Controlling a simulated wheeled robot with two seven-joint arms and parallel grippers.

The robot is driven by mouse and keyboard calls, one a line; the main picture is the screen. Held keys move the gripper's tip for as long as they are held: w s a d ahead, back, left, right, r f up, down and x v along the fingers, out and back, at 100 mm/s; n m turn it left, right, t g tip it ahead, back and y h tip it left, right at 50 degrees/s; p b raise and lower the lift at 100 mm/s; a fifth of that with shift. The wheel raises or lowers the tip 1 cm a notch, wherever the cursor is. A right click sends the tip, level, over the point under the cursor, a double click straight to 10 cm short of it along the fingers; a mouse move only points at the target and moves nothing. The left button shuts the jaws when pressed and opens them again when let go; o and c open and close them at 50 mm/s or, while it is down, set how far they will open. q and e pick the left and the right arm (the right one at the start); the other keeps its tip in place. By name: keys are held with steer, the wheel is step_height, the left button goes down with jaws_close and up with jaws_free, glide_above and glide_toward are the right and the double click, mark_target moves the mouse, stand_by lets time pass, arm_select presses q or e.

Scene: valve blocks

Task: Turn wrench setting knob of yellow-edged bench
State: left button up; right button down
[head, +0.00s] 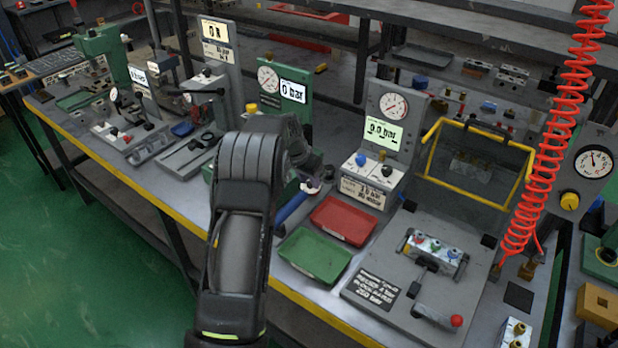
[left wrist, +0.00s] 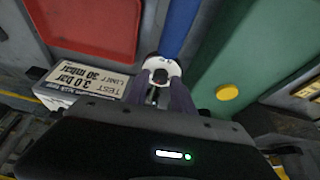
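The wrench with a blue handle (head: 291,206) lies on the yellow-edged bench (head: 180,199), beside the red and green trays. In the left wrist view its blue handle (left wrist: 180,25) ends in a white collar with a dark setting knob (left wrist: 160,75). My left gripper (head: 313,186) is low over this end, and my arm partly hides the area. In the left wrist view its two dark fingers (left wrist: 160,88) stand close together on either side of the knob. Whether they press on it cannot be made out. My right gripper is not in view.
A red tray (head: 344,220) and a green tray (head: 314,256) lie right of the wrench. Behind stand a green gauge block (head: 269,88) and a grey gauge unit (head: 391,122). A valve fixture (head: 432,255) and red coiled hose (head: 545,170) are at right.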

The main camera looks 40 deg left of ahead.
arm_select(q)
steer(key=shift+c, duration=0.4)
jaws_close()
steer(key=shift+n, duration=0.5)
steer(key=shift+d+n+y+b, duration=0.25)
steer(key=shift+n+y, duration=0.45)
steer(key=shift+n, duration=0.5)
steer(key=n+y, duration=0.1)
steer(key=n, duration=0.2)
steer(key=shift+w+g, duration=0.15)
steer(key=shift+g, duration=0.25)
steer(key=shift+n+g+y, duration=0.4)
steer(key=shift+n+y, duration=0.2)
steer(key=shift+n, duration=1.2)
